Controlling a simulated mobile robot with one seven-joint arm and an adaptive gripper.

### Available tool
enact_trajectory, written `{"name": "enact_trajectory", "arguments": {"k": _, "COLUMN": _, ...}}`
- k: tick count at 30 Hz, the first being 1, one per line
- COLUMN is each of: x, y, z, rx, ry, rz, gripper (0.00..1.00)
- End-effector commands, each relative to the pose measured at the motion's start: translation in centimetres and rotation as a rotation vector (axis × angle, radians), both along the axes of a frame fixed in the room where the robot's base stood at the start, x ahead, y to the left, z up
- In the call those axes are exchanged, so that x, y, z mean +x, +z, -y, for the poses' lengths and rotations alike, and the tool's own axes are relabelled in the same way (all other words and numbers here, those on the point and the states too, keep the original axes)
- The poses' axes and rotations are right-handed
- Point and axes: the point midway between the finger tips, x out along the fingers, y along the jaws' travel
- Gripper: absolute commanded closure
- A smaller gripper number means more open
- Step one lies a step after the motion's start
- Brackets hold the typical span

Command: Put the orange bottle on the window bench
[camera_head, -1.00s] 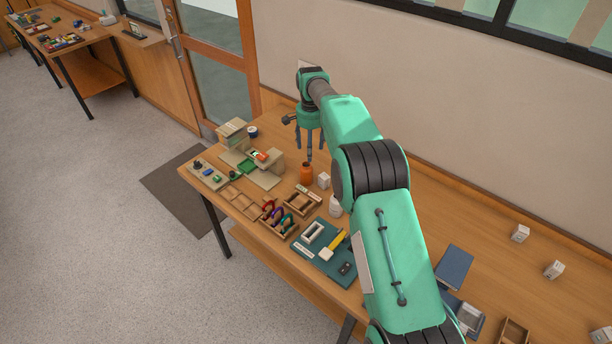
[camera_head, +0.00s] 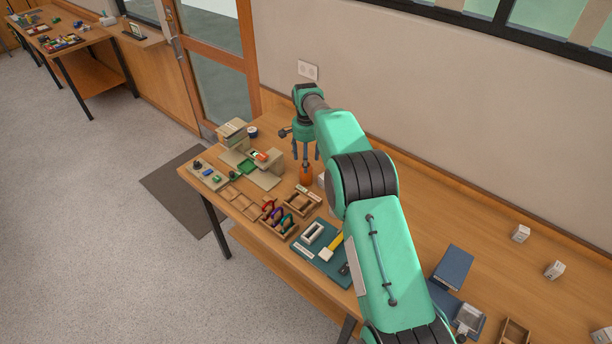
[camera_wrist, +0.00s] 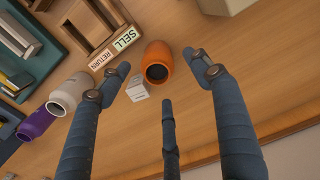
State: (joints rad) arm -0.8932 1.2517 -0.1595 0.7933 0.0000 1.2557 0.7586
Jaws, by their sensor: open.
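The orange bottle (camera_head: 306,175) stands upright on the long wooden workbench (camera_head: 411,214), near its back edge. In the wrist view the orange bottle (camera_wrist: 158,62) shows its dark open mouth. My gripper (camera_head: 306,155) is directly above it in the head view, fingers pointing down. In the wrist view my gripper (camera_wrist: 160,85) has its fingers spread, with the bottle just beyond the fingertips and between the two outer ones. It is open and empty. I cannot tell which surface is the window bench.
A small white box (camera_wrist: 138,88) stands right beside the bottle. A white bottle (camera_wrist: 75,92) and a purple one (camera_wrist: 36,124) are nearby. A SELL/RETURN sorter (camera_wrist: 97,30) is close. Bare bench lies on the other side of the bottle. Another table (camera_head: 75,44) stands far left.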

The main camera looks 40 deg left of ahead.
Motion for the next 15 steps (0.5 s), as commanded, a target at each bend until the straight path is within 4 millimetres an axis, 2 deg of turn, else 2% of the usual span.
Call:
{"name": "enact_trajectory", "arguments": {"k": 1, "x": -0.1, "y": -1.1, "z": 0.1, "rx": -0.002, "ry": 0.0, "rz": -0.002, "gripper": 0.36}}
{"name": "enact_trajectory", "arguments": {"k": 7, "x": 0.0, "y": -3.5, "z": 0.0, "rx": -0.001, "ry": 0.0, "rz": -0.001, "gripper": 0.36}}
{"name": "enact_trajectory", "arguments": {"k": 15, "x": 0.0, "y": -4.3, "z": 0.0, "rx": 0.0, "ry": 0.0, "rz": 0.0, "gripper": 0.36}}
